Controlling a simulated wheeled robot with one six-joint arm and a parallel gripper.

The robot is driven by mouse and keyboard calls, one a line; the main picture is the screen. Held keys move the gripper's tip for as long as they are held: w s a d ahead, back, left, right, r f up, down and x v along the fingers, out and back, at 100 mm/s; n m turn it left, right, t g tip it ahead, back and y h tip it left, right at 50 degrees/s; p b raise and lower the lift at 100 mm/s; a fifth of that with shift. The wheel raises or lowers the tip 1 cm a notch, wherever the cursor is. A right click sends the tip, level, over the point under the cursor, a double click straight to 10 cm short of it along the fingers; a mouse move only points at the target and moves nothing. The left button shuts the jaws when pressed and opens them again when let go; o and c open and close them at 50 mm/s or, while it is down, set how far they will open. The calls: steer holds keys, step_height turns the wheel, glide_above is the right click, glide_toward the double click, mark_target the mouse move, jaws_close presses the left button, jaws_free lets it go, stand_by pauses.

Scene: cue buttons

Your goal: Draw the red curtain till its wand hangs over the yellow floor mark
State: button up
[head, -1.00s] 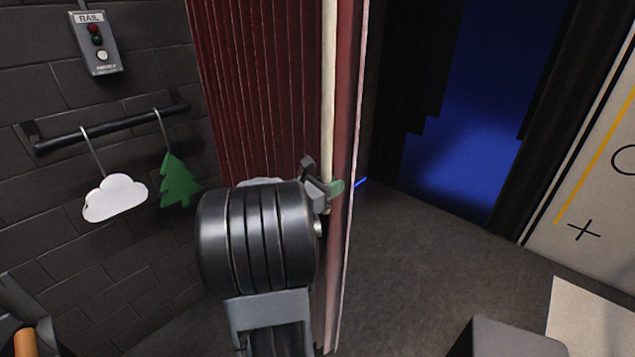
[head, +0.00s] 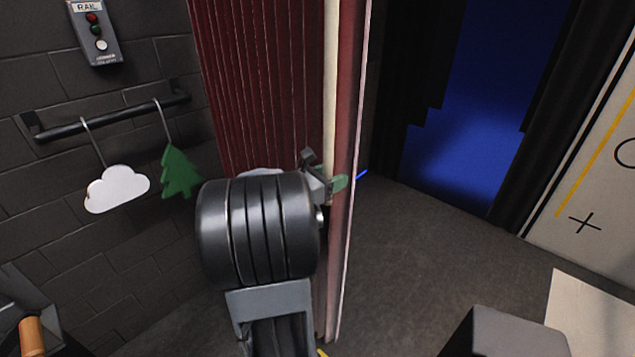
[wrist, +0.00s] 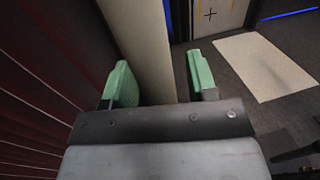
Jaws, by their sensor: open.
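The red curtain (head: 255,90) hangs in folds, and its pale wand (head: 331,75) hangs upright along its right edge. My gripper (head: 327,184) is at the wand, partly hidden behind my arm in the head view. In the wrist view, the green fingers of my gripper (wrist: 161,80) are open on either side of the wand (wrist: 148,40). The left finger is close to the wand, with a gap to the right finger. A small yellow patch (head: 322,353), perhaps the floor mark, shows at the bottom edge by the curtain's foot. Most of it is hidden or out of view.
A wall bar (head: 110,117) at left carries a white cloud (head: 117,189) and a green tree (head: 180,172). A RAIL button box (head: 96,32) is above. A pale panel (head: 590,190) stands at right, and a grey block (head: 510,335) is low right. Floor right of the curtain is open.

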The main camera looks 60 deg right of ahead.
steer(key=b+v, duration=0.1)
steer(key=v, duration=1.2)
steer(key=shift+a+b, duration=0.15)
steer(key=shift+b, duration=0.15)
steer(key=shift+w, duration=0.1)
steer(key=a+f+m+t+y, duration=0.4)
steer(key=a+f+m+y, duration=0.45)
steer(key=f, duration=0.25)
steer(key=w+a+m+t+y, duration=0.2)
steer(key=w+a+t+y, duration=0.1)
steer(key=a, duration=0.8)
steer(key=w+a+r+m+t+y, duration=0.1)
steer(key=w+a+t+y, duration=0.3)
steer(key=a, duration=0.7)
steer(key=shift+a+r+m+t, duration=0.2)
steer(key=shift+r+m+t, duration=0.15)
steer(key=shift+t, duration=0.45)
